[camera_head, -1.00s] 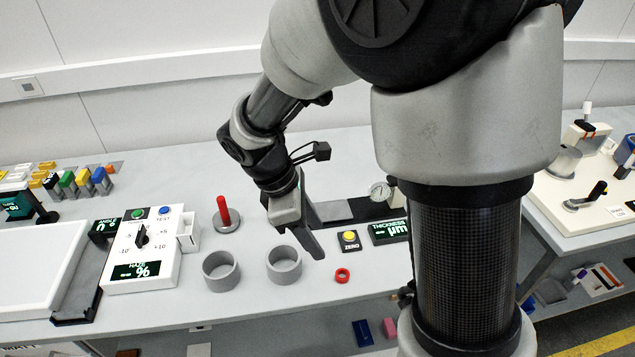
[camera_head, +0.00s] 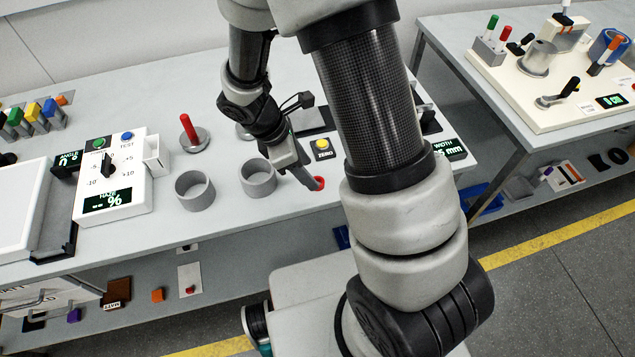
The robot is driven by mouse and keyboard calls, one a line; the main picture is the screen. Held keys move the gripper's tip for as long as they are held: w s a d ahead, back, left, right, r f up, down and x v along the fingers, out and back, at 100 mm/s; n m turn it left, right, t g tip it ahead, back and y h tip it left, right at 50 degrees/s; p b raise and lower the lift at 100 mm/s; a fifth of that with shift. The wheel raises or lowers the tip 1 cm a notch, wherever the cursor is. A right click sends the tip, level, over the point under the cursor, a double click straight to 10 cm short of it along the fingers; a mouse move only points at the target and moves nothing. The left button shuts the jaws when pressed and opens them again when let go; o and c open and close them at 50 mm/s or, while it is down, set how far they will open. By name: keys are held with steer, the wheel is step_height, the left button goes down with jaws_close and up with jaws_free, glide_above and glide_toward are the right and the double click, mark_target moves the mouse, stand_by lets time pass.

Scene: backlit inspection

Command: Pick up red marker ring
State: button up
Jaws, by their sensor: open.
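The red marker ring (camera_head: 319,183) lies on the grey bench near its front edge, right of two grey cups. My gripper (camera_head: 312,184) reaches down from above with its fingertips at the ring. The fingers cover the ring's left part. The jaws are open, and I cannot tell whether a finger touches the ring or goes inside it.
Two grey cups, one at left (camera_head: 195,190) and one nearer (camera_head: 258,178), stand left of the ring. The yellow ZERO button box (camera_head: 322,148) is just behind it. A red-handled post (camera_head: 190,132) and the haze meter (camera_head: 112,180) stand further left.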

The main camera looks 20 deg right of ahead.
steer(key=x, duration=0.5)
steer(key=shift+w+f, duration=0.15)
steer(key=shift+w, duration=0.1)
steer(key=shift+c, duration=0.3)
steer(key=c, duration=1.1)
